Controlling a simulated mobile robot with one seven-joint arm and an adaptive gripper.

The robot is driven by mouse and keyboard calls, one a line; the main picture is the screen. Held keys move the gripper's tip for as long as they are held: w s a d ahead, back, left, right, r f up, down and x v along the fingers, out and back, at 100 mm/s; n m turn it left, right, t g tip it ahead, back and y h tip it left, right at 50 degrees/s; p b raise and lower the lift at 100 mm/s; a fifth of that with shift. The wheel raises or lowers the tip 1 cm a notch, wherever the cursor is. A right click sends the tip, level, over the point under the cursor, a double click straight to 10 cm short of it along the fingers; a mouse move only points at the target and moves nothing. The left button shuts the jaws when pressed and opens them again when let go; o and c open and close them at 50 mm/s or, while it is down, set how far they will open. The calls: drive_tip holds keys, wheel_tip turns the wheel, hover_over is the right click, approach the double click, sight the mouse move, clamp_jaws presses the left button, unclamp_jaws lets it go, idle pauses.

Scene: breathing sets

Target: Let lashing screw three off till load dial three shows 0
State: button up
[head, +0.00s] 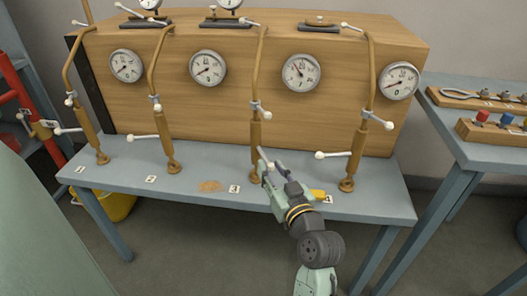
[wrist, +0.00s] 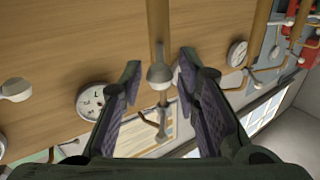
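The third brass lashing screw (head: 255,135) stands upright on the grey bench, with a pale-knobbed collar (head: 258,110) partway up. Load dial three (head: 301,72) is on the wooden box, to the right of that screw's rod. Its needle points to the upper left; the figures are too small to read. My gripper (head: 264,164) is at the screw's lower part and hides some of it. In the wrist view my gripper (wrist: 160,72) is open, with a finger on either side of a brass rod (wrist: 158,30) and a grey knob (wrist: 160,76). Gaps show beside the knob.
Similar lashing screws with pale-ended bars stand to the left (head: 166,145) and right (head: 358,150). The right one's bar end (head: 320,155) is close to my gripper. A side table (head: 460,125) holds tools and coloured pegs.

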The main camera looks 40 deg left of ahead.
sight(258, 148)
drive_tip(key=p+x, duration=0.1)
drive_tip(key=x, duration=0.6)
drive_tip(key=shift+r, duration=0.1)
drive_tip(key=shift+d, duration=0.1)
drive_tip(key=shift+c, duration=0.6)
clamp_jaws()
